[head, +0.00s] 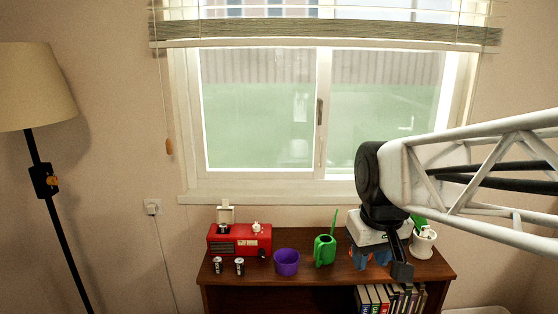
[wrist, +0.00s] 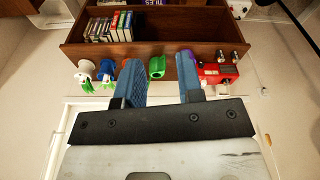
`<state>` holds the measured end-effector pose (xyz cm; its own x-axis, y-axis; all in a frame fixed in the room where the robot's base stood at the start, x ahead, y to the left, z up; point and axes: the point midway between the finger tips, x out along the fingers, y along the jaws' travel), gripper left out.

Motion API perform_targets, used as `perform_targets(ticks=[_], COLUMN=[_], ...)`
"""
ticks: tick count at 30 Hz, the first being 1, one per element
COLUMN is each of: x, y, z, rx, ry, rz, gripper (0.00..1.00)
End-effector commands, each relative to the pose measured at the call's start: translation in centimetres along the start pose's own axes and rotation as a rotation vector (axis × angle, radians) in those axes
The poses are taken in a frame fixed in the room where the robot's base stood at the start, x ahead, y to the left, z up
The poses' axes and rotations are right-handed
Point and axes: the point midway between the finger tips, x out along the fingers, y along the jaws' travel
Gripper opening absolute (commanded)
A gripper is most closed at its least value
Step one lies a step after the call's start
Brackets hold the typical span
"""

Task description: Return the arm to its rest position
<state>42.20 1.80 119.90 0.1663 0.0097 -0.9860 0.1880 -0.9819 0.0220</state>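My gripper (wrist: 159,62) shows in the wrist view with its two blue fingers spread apart and nothing held between them. A green watering can (wrist: 157,68) shows beyond the gap, apart from the fingers. In the head view my arm reaches in from the right, and my gripper hangs in front of the right part of the brown hutch (head: 240,293). There it covers part of the hutch top and whatever stands behind it.
On the hutch top stand a red radio-like box (head: 240,240), two small cans (head: 228,266), a purple bowl (head: 286,262) and a white pot with a green plant (head: 423,243). A floor lamp (head: 38,88) stands left; a window is behind.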

Motion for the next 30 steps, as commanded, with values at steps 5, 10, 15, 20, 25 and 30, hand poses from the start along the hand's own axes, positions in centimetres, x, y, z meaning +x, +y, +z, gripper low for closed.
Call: perform_targets(ticks=[5, 10, 15, 20, 25, 30], x=[1.2, 2.6, 3.6, 4.1, 4.2, 4.2], y=[0.1, 0.1, 0.0, 0.0, 0.0, 0.0], z=[4.5, 8.2, 10.7, 11.7, 11.8, 11.8], rx=[0.076, 0.141, 0.189, 0.207, 0.21, 0.21], ry=[0.023, 0.044, 0.057, 0.063, 0.063, 0.063], rz=[0.011, 0.018, 0.023, 0.025, 0.026, 0.026], gripper=[0.34, 0.34, 0.34, 0.34, 0.34, 0.34])
